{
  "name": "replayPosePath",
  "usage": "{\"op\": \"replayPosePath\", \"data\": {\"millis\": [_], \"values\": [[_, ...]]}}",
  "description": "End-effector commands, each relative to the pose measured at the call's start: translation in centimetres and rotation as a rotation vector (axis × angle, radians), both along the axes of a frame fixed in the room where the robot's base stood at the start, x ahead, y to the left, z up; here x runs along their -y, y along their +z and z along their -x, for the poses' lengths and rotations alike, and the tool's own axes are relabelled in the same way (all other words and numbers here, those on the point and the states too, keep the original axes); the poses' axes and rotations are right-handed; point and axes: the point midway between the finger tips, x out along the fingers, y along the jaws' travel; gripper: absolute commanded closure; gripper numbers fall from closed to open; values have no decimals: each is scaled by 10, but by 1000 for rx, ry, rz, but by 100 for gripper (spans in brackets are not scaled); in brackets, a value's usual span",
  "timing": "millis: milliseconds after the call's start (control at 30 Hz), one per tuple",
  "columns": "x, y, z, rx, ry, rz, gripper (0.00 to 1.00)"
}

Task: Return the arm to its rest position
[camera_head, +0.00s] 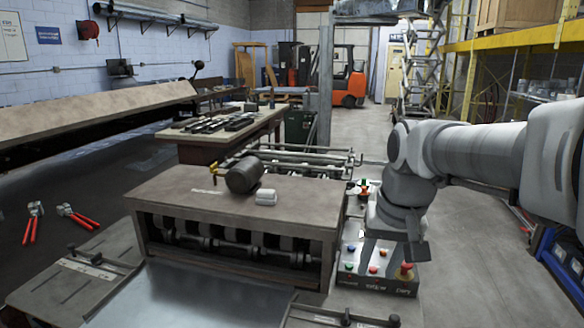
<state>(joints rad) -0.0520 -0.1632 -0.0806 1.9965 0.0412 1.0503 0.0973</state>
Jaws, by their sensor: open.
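My arm reaches in from the right edge, grey and white. It bends down at the wrist, and my gripper (392,254) points downward over the control panel (350,262) with its coloured buttons. My gripper is open, with nothing seen between its fingers. I cannot tell whether the fingertips touch the panel; part of the panel is hidden behind them.
The forming machine (160,195) stands left of my gripper, with a dark cylinder (244,175) and a small white block (265,197) on top. A metal sheet (190,296) lies in front. Red-handled tools (76,216) lie at left.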

Motion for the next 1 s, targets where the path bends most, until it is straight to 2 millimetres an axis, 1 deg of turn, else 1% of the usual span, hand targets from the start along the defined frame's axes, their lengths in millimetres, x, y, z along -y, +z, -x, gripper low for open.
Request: {"op": "replayPosePath", "data": {"millis": [33, 267, 400, 500, 600, 700, 800, 1000], "values": [[0, 3, 14, 22, 11, 3, 56], [-2, 2, 71, 110, 58, 29, 56], [-3, -6, 103, 161, 84, 51, 56], [-3, -13, 120, 193, 101, 67, 56], [-3, -20, 133, 216, 112, 81, 56], [-3, -24, 140, 230, 119, 89, 56], [-3, -27, 144, 235, 122, 94, 56], [-3, -27, 144, 235, 122, 94, 56]]}}
